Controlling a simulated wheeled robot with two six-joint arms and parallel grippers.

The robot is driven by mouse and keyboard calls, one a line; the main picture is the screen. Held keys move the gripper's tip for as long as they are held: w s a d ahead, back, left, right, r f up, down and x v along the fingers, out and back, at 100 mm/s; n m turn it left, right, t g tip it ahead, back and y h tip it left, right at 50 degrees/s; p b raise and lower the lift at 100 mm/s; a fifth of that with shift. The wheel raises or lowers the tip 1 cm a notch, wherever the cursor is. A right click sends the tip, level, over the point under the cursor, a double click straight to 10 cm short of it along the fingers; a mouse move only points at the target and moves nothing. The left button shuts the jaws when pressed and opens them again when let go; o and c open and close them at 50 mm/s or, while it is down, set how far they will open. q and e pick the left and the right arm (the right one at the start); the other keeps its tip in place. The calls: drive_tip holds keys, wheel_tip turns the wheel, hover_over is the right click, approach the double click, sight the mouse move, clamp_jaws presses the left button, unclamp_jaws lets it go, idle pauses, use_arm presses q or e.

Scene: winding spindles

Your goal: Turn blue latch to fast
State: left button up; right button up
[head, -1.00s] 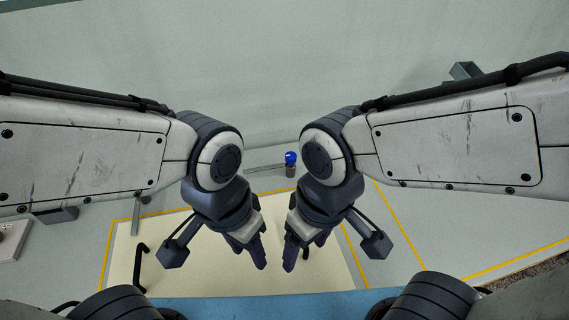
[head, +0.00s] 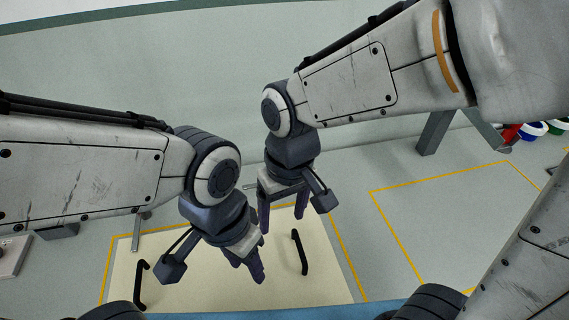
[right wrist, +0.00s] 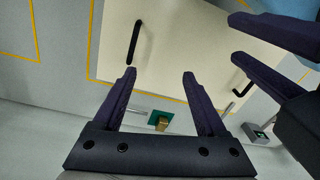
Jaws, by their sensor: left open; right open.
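I cannot make out the blue latch in either view now; my right gripper and arm cover the area where a blue knob showed earlier. My right gripper (head: 283,212) is open and empty, pointing down over the far edge of the cream panel. In the right wrist view, a brass block on a green plate (right wrist: 160,119) shows between its finger bases, with a thin grey bar (right wrist: 139,111) beside it. My left gripper (head: 262,256) is open and empty over the panel, nearer than the right one. Its fingers also show at the right wrist view's upper right (right wrist: 236,40).
The cream panel (head: 200,285) has two black handles, left (head: 140,285) and right (head: 299,252). A yellow-outlined floor area (head: 450,220) at right is clear. Coloured containers (head: 532,130) stand at the far right. A pale box (head: 12,255) is at the left edge.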

drive_tip(key=w+m+p, duration=0.3)
drive_tip(key=w+m, duration=0.1)
drive_tip(key=w, duration=1.2)
drive_tip(key=w+d+f+m+p, duration=0.1)
drive_tip(key=w+d+f+m, duration=0.1)
drive_tip(key=w+f, duration=0.3)
drive_tip(key=w+d+f+m+p, duration=0.1)
drive_tip(key=w+d+f+m, duration=0.1)
drive_tip(key=w, duration=0.6)
drive_tip(key=shift+h, duration=0.4)
drive_tip(key=f+p, duration=0.1)
drive_tip(key=f, duration=0.3)
drive_tip(key=f+p, duration=0.2)
drive_tip(key=f, duration=0.3)
drive_tip(key=shift+s+a+f, duration=0.15)
drive_tip(key=shift+s+a, duration=0.05)
drive_tip(key=shift+f+p, duration=0.3)
drive_tip(key=shift+f, duration=0.35)
clamp_jaws()
